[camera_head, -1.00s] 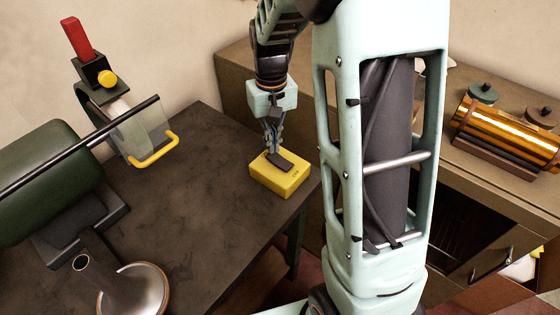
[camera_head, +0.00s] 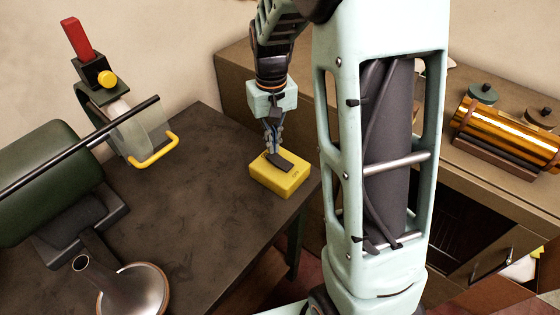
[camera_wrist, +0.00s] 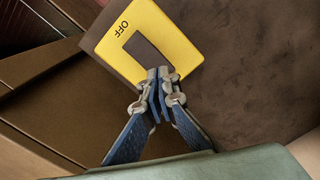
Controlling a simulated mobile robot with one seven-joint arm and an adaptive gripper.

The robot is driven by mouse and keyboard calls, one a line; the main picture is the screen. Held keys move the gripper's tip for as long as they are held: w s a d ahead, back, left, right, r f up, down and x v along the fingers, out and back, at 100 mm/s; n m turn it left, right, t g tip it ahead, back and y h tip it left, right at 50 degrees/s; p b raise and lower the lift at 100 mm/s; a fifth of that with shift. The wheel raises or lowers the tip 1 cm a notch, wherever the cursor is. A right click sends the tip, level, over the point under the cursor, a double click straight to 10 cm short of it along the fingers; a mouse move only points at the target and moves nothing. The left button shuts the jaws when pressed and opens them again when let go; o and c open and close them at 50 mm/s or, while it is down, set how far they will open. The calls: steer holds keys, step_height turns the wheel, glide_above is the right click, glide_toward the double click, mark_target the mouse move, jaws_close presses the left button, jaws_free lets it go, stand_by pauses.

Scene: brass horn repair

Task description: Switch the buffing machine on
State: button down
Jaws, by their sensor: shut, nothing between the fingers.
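A yellow switch box (camera_head: 280,176) with a dark rocker (camera_head: 280,161) sits near the right edge of the dark bench. In the wrist view the box (camera_wrist: 178,40) has "OFF" printed beyond the far end of its rocker (camera_wrist: 147,50). My gripper (camera_head: 270,151) points down over the box, shut and empty. In the wrist view my gripper's tips (camera_wrist: 160,76) are at the rocker end opposite "OFF"; contact is unclear. The green buffing machine (camera_head: 45,170) with a long shaft stands at the left. I cannot tell whether it is running.
A clear guard with a yellow handle (camera_head: 155,152) and a red-handled part (camera_head: 76,38) stand at the back left. A flared brass piece (camera_head: 135,290) is at the front left. A wooden cabinet (camera_head: 235,70) holds a brass cylinder (camera_head: 505,130). The bench middle is clear.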

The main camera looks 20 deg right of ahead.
mark_target(273, 155)
steer(key=shift+f+b, duration=0.9)
steer(key=shift+f, duration=0.4)
stand_by(0.4)
steer(key=shift+r, duration=0.2)
steer(key=shift+r+p, duration=2.7)
steer(key=shift+r, duration=0.7)
